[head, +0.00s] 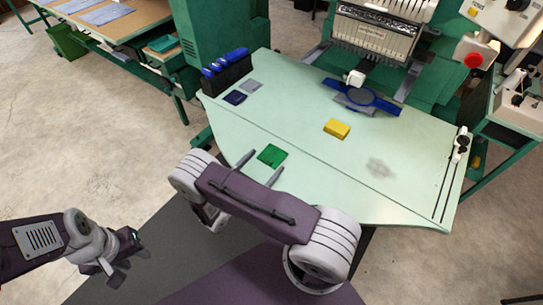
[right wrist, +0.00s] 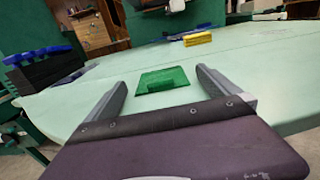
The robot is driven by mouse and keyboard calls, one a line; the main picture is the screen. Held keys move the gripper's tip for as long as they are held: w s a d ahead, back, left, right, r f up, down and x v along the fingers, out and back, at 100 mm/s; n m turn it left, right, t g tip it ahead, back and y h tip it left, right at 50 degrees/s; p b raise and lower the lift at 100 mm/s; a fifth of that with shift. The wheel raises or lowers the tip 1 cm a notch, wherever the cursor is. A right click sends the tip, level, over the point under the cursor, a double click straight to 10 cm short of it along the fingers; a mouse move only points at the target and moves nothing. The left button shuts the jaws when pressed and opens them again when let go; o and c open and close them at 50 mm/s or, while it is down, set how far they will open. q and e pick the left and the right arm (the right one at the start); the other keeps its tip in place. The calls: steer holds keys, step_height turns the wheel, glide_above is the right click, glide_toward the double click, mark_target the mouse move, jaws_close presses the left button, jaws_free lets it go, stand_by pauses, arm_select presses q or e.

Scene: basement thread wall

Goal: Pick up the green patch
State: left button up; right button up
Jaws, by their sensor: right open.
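The green patch (head: 272,155) lies flat on the pale green table, near its front edge. In the right wrist view the green patch (right wrist: 162,79) shows ahead, in the gap between the two fingers. My right gripper (head: 260,167) is open and empty, with its fingers pointing at the patch from the front edge side. I cannot tell from these views how high the fingertips are above the table. My left gripper (head: 112,270) hangs off to the left, away from the table, and its jaw opening is not clear.
A yellow block (head: 337,129) lies right of the patch. A dark blue patch (head: 235,97) and a grey patch (head: 252,86) lie at the left by a black rack (head: 228,76). A sewing machine with a blue hoop (head: 362,97) stands behind. The table around the patch is clear.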

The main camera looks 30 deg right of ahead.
steer(key=c, duration=1.3)
steer(key=shift+c, duration=0.2)
step_height(320, 180, up, 5)
steer(key=shift+f+p, duration=0.15)
steer(key=shift+p, duration=0.4)
steer(key=s+r+p, duration=0.2)
steer(key=s+r, duration=0.4)
steer(key=s, duration=0.6)
steer(key=w+a+r+n+t+y+p, duration=0.1)
steer(key=w+a+n+t+y+p, duration=0.1)
steer(key=w+a, duration=0.5)
steer(key=w+n+t+p, duration=0.1)
steer(key=t+p, duration=0.1)
steer(key=p, duration=0.1)
steer(key=shift+w+t+y, duration=0.25)
steer(key=shift+t+y, duration=0.05)
steer(key=shift+r, duration=0.1)
